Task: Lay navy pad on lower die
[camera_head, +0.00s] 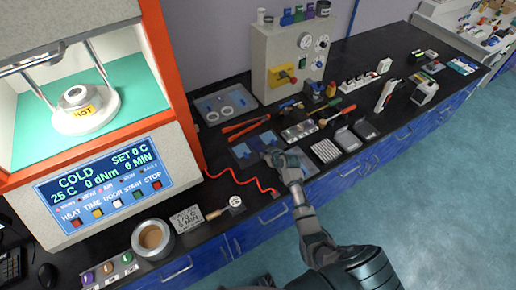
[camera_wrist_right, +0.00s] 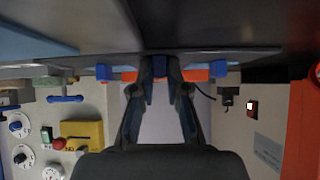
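The lower die (camera_head: 78,97) is a pale round block with a HOT label on the left machine's turquoise floor. My right gripper (camera_head: 273,157) is low over the dark bench, well right of the die. In the wrist view its fingers (camera_wrist_right: 160,75) are close together, with a narrow navy piece (camera_wrist_right: 160,93) between them, which looks like the navy pad seen edge-on. The arm hides much of the spot under the gripper in the head view. A blue-grey square (camera_head: 240,151) lies on the bench left of the gripper. My left gripper does not show.
The machine's display (camera_head: 104,181) reads COLD, 25 C. Red-handled tools (camera_head: 245,128), a grey tray (camera_head: 226,104) and a gauge cabinet (camera_head: 290,60) stand behind the gripper.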

